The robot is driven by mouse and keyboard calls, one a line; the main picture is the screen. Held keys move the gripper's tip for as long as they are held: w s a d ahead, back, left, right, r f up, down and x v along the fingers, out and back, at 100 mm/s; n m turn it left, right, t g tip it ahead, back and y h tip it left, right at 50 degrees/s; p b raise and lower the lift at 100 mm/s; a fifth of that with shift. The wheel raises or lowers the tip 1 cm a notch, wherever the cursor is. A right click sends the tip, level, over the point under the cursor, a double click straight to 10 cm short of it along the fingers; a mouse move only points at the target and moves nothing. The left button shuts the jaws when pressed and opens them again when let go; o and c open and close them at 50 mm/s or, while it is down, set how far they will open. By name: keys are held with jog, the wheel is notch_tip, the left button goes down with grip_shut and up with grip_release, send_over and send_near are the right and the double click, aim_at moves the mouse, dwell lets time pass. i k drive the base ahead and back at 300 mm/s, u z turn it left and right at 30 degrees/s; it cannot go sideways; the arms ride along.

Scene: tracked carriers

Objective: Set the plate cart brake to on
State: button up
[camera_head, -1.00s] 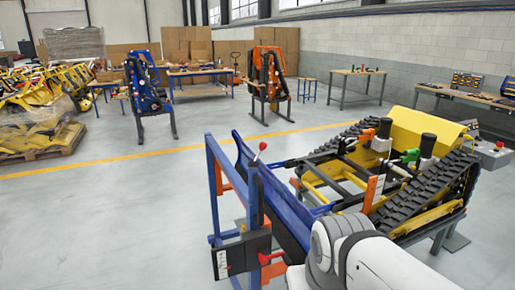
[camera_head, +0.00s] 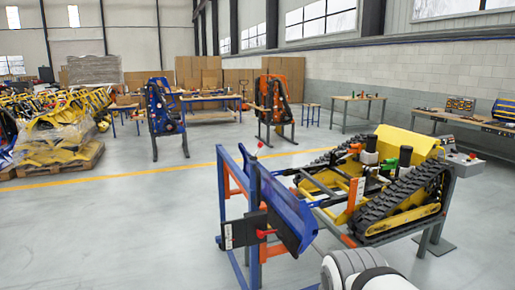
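A blue upright frame (camera_head: 224,187) stands in the front middle, with a broad blue plate (camera_head: 284,206) on its right side; I take it to be the plate cart, though no wheels show. A small lever with a red ball (camera_head: 261,144) rises at its top. A dark box (camera_head: 242,231) with a white label is on its front, and a red handle (camera_head: 266,233) sticks out beside it. I cannot tell which is the brake or how it is set. My gripper is not in view; only a white-grey link of my arm shows at the bottom right.
A yellow tracked carrier (camera_head: 415,211) on a stand is close behind and right of the plate. A grey control box (camera_head: 463,164) with a red button stands beyond it. Wrapped yellow parts on a pallet (camera_head: 82,172) are at left. The floor at front left is clear.

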aim_at(260, 144)
jog(key=z, duration=0.45)
jog(key=i, duration=2.1)
jog(key=u, duration=0.35)
jog(key=k, duration=0.9)
jog(key=u, duration=0.15)
jog(key=i, duration=0.9)
jog(key=z, duration=0.05)
